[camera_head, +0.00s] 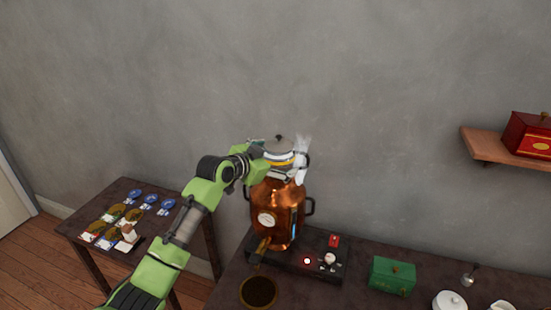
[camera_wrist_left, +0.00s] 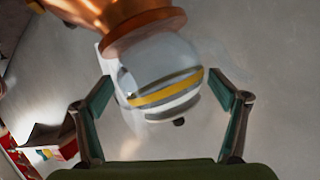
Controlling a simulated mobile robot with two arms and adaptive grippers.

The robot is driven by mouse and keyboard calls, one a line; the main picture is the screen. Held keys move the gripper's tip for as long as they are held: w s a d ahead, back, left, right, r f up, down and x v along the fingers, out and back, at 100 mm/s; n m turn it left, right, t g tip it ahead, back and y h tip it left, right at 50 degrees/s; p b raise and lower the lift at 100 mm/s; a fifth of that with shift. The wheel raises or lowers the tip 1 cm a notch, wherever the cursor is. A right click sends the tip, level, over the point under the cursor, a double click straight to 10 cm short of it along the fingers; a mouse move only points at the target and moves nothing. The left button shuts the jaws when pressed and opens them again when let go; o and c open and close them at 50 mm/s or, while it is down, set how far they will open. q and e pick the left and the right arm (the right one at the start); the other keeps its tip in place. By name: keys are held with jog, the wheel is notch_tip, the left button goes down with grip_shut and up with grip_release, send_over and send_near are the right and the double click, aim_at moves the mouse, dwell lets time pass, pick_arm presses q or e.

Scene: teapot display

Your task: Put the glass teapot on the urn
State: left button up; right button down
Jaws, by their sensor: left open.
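The glass teapot (camera_head: 281,151) sits upright on top of the copper urn (camera_head: 277,208), with a yellow band and a grey lid. In the left wrist view, turned upside down, the teapot (camera_wrist_left: 160,72) rests against the urn's copper top (camera_wrist_left: 140,30). My left gripper (camera_head: 268,157) is at the teapot's height, at the urn's top. In the wrist view the left gripper (camera_wrist_left: 162,82) is open, one finger on each side of the teapot, with gaps between. My right gripper is not in view.
The urn stands on a dark base (camera_head: 318,258) with a red light. A green box (camera_head: 392,275) and a white lidded pot (camera_head: 449,301) are to the right. A low table (camera_head: 75,232) at left holds several small items. A wall shelf (camera_head: 490,147) carries a red box (camera_head: 527,135).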

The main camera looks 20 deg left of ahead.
pick_arm(q)
jog(key=shift+r, duration=0.1)
jog(key=b+v, duration=0.3)
jog(key=v, duration=0.9)
dwell(0.6)
dwell(0.6)
